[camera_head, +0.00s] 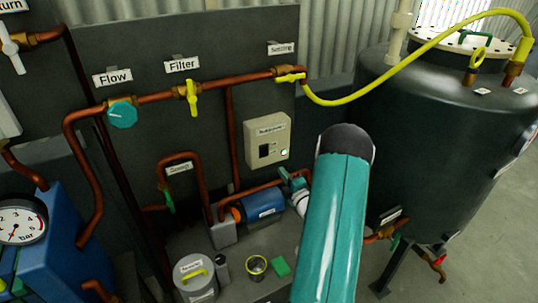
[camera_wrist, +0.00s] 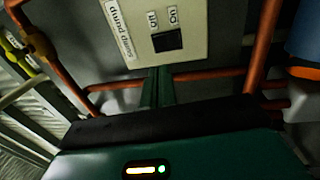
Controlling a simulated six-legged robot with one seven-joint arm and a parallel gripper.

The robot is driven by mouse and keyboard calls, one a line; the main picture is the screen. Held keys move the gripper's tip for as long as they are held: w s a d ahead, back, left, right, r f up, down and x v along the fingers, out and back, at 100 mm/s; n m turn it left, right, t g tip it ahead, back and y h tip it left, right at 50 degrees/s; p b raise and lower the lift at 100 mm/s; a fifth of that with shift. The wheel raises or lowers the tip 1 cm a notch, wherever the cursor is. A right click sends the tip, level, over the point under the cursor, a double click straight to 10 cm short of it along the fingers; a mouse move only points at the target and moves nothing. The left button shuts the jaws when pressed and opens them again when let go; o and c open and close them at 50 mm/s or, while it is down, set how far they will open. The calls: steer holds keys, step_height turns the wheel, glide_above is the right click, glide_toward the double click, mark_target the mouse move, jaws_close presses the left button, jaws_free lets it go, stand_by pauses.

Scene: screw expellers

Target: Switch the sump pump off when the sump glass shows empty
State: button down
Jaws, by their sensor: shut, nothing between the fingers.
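The sump pump switch box (camera_head: 268,140) is a cream box on the dark panel, with a dark switch and a lit pale-green lamp. In the wrist view the box (camera_wrist: 195,15) shows a black switch (camera_wrist: 168,40) beside the words "off" and "on"; the switch's position is too dark to tell. My gripper (camera_wrist: 157,85) is shut and empty, its green fingertips just below the switch in that view; contact is unclear. In the head view my teal arm hides most of the gripper. I cannot make out a sump glass or its level.
Copper pipes carry a teal Flow valve (camera_head: 122,113) and a yellow Filter valve (camera_head: 192,98). A blue pump (camera_head: 262,206) sits below the box. A dark tank (camera_head: 440,130) stands right, with a yellow hose (camera_head: 420,52). A lidded pot (camera_head: 195,280) stands at the front.

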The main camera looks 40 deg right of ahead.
mark_target(265, 149)
steer(key=x, duration=1.1)
steer(key=shift+w, duration=0.35)
steer(key=shift+w+d+r, duration=0.1)
steer(key=shift+w+r, duration=0.05)
steer(key=shift+w, duration=0.05)
steer(key=shift+s, duration=0.1)
